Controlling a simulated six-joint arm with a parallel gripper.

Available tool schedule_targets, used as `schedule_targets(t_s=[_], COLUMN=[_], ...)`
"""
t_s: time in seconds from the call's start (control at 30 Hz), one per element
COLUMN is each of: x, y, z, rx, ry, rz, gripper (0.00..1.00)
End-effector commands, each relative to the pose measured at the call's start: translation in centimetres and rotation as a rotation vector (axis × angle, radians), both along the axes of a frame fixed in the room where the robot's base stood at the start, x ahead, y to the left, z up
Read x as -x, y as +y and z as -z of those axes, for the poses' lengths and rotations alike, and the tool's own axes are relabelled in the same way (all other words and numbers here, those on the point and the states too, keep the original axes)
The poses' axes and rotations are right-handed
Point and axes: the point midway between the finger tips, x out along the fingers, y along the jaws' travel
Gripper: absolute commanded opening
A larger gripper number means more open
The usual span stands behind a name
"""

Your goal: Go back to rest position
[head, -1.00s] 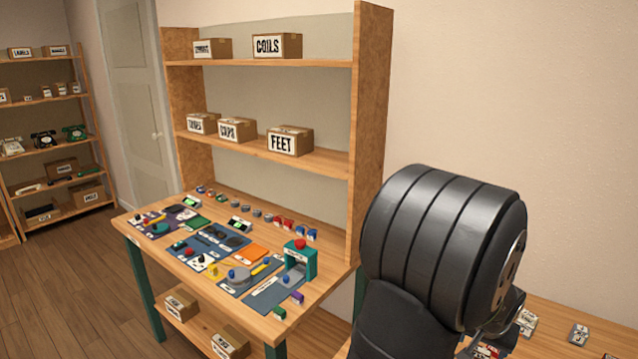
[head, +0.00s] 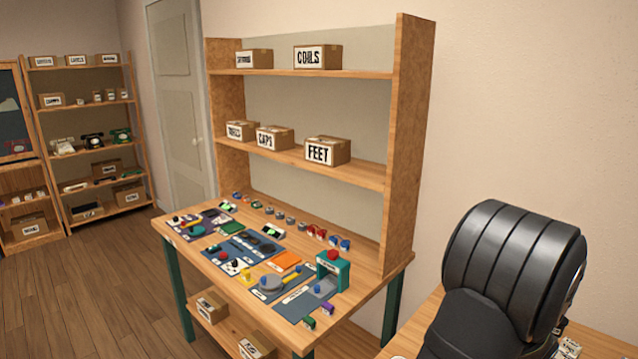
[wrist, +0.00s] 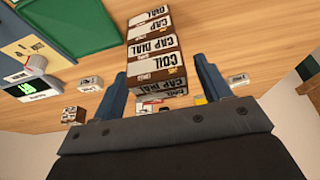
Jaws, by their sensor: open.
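My gripper (wrist: 162,88) shows in the wrist view with its two blue fingers apart and nothing held between them. A stack or row of labelled boxes (wrist: 153,42), marked COIL and CAP DIAL, lies beyond and between the fingers. I cannot tell from this view how far the boxes are from the fingertips. In the head view my black arm fills the lower right, and the gripper itself is out of sight there.
A wooden workbench (head: 195,258) with mats, small parts and a teal press (head: 333,272) stands centre. Shelves above hold boxes such as FEET (head: 327,150). A tall shelf with phones (head: 92,141) stands far left. Floor (head: 90,290) at left is clear.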

Motion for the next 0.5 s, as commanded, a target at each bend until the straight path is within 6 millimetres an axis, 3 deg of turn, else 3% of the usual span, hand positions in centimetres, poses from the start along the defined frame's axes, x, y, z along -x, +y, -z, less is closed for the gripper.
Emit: schedule_targets(t_s=[0.27, 0.5], x=[0.4, 1.4], y=[0.4, 1.4], z=[-1.6, -5.0], rx=[0.001, 0.003], ry=[-0.001, -0.003], rz=[0.000, 0.001], gripper=[0.70, 0.70])
